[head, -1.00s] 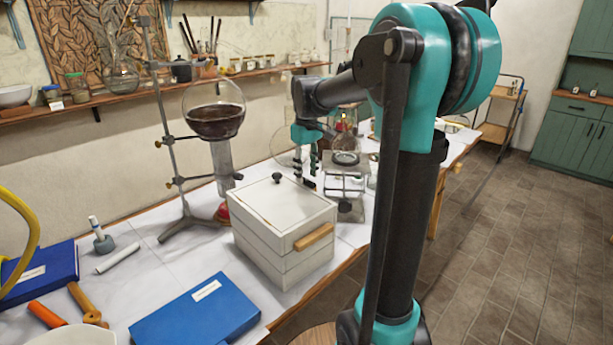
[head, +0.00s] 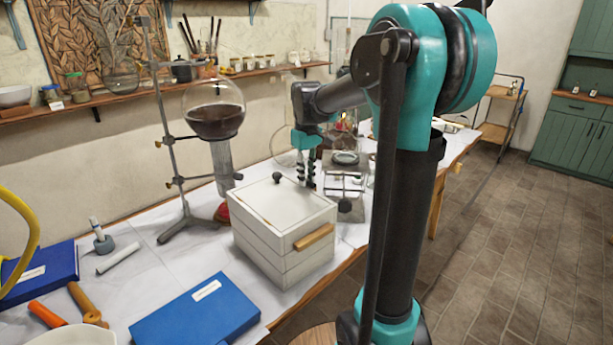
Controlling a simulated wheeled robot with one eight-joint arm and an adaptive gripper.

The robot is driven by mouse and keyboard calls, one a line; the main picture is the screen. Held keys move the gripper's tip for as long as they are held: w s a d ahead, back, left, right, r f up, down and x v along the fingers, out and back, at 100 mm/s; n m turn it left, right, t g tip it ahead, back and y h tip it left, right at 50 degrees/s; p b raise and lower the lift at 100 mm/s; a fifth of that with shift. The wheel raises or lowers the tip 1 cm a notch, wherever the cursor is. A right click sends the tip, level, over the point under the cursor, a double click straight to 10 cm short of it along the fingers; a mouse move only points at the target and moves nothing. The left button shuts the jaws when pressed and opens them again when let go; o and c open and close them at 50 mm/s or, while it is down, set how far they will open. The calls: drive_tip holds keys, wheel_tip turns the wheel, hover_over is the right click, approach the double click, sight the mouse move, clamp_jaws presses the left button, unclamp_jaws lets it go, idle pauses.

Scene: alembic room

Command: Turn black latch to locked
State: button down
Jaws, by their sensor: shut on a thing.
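A white box (head: 262,235) with a flat lid stands on the covered bench, with a wooden handle (head: 314,237) on its front right side. A small black knob (head: 276,178) sits near the lid's far left edge. My gripper (head: 306,182) points down at the lid's far edge, right of that knob. Its dark fingers are close together and shut on a small dark part there, which seems to be the black latch. The fingers mostly hide this part, and I cannot tell which way it is turned.
A round flask of dark liquid (head: 214,118) on a stand is left of the box. A lab jack (head: 346,185) and glassware stand close behind my gripper. A blue book (head: 195,312) lies in front. My arm blocks the view to the right.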

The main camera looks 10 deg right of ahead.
drive_tip(key=shift+m, duration=0.4)
drive_tip(key=m, duration=0.3)
drive_tip(key=shift+d+m, duration=0.1)
drive_tip(key=shift+m, duration=0.2)
drive_tip(key=m, duration=0.4)
drive_tip(key=shift+m, duration=0.3)
drive_tip(key=m, duration=0.4)
drive_tip(key=shift+d+m, duration=0.1)
drive_tip(key=shift+m, duration=2.4)
drive_tip(key=shift+d, duration=0.1)
drive_tip(key=c, duration=1.4)
unclamp_jaws()
